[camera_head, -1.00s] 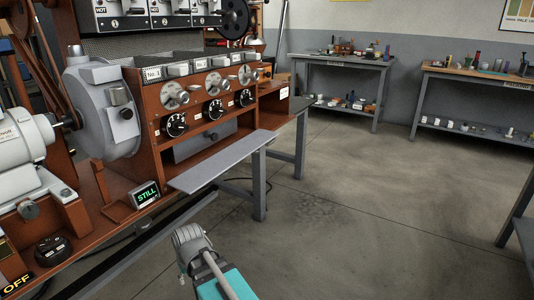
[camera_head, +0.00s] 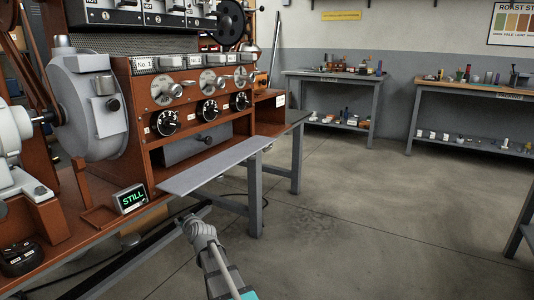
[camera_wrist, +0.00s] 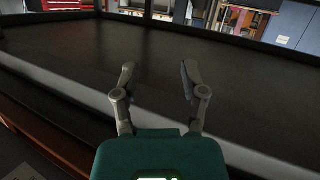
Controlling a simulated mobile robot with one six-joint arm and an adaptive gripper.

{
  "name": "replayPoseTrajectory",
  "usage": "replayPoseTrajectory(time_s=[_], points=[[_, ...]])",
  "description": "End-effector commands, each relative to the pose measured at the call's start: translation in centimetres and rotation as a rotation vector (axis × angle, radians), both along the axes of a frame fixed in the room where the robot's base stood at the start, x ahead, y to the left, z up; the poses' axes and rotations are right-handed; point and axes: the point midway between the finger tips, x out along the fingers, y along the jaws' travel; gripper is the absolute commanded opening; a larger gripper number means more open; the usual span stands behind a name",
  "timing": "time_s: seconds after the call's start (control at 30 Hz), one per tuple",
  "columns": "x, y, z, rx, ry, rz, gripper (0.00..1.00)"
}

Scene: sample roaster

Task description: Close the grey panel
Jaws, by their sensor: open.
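A flat grey panel (camera_head: 214,166) sticks out level from the front of the brown roaster in the head view. Behind it, inside the opening, is a grey front with a small dark knob (camera_head: 207,140). My arm reaches up from the bottom of the head view, its end below and in front of the panel, apart from it in the picture. In the wrist view my gripper (camera_wrist: 157,68) is open, its two fingers apart with nothing between them. Beyond them lies a wide dark surface with a pale front edge; I cannot tell what it is.
The roaster's row of dials (camera_head: 209,110) is above the opening, and a small display reading STILL (camera_head: 130,198) stands left of the panel. A grey bench leg (camera_head: 255,200) is just right of it. Open floor (camera_head: 350,220) lies to the right, with workbenches along the back wall.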

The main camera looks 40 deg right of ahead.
Motion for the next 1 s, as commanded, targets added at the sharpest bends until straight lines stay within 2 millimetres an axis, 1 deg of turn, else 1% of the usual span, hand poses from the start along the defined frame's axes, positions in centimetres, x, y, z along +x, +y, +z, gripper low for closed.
replayPoseTrajectory(time_s=[0.03, 0.13, 0.23, 0.37, 0.5, 0.57, 0.6, 0.7, 0.83, 0.9, 1.0], points=[[0.9, -1.5, 0.9, -0.018, -0.052, -0.033, 0.55], [1.8, -4.5, 2.8, -0.059, -0.155, -0.11, 0.55], [2.4, -7.6, 4.7, -0.105, -0.249, -0.199, 0.55], [2.4, -11.8, 6.9, -0.168, -0.355, -0.331, 0.55], [1.7, -16.6, 8.9, -0.237, -0.441, -0.494, 0.55], [1.2, -18.6, 9.6, -0.266, -0.472, -0.572, 0.55], [0.8, -20.0, 10.0, -0.286, -0.488, -0.624, 0.55], [-0.5, -23.0, 10.8, -0.332, -0.517, -0.753, 0.55], [-2.2, -26.1, 11.4, -0.378, -0.534, -0.894, 0.55], [-2.9, -27.2, 11.5, -0.394, -0.535, -0.95, 0.55], [-3.6, -28.1, 11.6, -0.41, -0.535, -1.001, 0.55]])
